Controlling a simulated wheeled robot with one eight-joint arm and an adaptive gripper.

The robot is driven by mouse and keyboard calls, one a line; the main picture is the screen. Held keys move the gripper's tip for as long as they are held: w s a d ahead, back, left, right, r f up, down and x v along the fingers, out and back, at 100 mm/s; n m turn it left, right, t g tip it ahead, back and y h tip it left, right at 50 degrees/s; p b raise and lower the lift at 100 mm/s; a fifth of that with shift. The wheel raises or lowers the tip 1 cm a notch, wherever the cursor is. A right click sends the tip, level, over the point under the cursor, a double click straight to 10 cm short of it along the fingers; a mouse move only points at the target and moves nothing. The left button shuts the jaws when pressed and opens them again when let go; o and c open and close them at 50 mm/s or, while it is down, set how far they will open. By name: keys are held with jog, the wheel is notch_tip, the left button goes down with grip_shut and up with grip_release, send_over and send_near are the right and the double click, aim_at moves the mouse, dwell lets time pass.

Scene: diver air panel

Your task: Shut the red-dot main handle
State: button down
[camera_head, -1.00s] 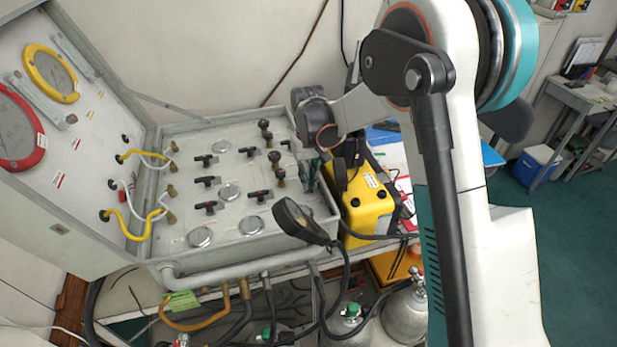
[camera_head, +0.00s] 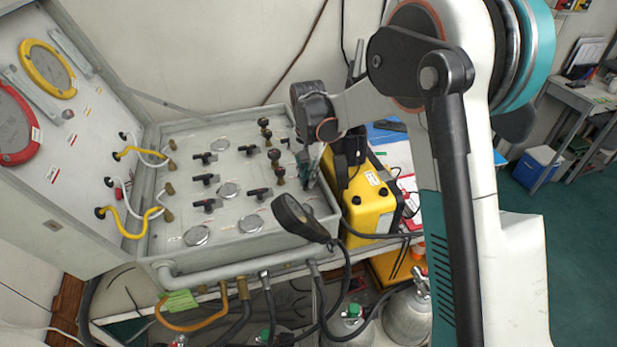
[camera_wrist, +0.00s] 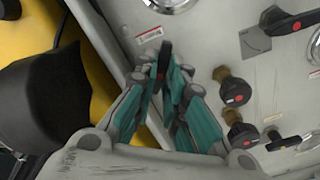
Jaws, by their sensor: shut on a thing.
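The air panel (camera_head: 170,225) is a grey open case with black handles on its face. My gripper (camera_head: 308,165) is at the panel's right edge, beside the yellow case. In the wrist view my gripper (camera_wrist: 166,68) has its teal fingers closed around a narrow black handle (camera_wrist: 165,52) with a red dot. The handle stands between the fingertips, seen nearly edge-on, and its base is largely hidden. In the head view my gripper and wrist hide this handle. Another black handle with a red dot (camera_wrist: 292,25) lies free at the wrist view's upper right.
Brass-stemmed black knobs (camera_wrist: 235,92) stand close to the right of my gripper in the wrist view. A yellow case (camera_head: 372,205) stands right beside the panel. A black hand-held device (camera_head: 300,217) sticks up at the panel's front right corner. Hoses run below the front edge.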

jog(key=m+b, duration=0.1)
jog(key=m, duration=0.4)
jog(key=shift+m, duration=0.3)
jog(key=m, duration=0.4)
jog(key=shift+w+m+b, duration=0.1)
jog(key=shift+m+b, duration=0.25)
jog(key=shift+m, duration=0.05)
jog(key=c, duration=1.9)
grip_release()
jog(key=shift+a, duration=0.1)
jog(key=shift+r, duration=0.1)
notch_tip(320, 180, up, 12)
jog(key=shift+f, duration=0.1)
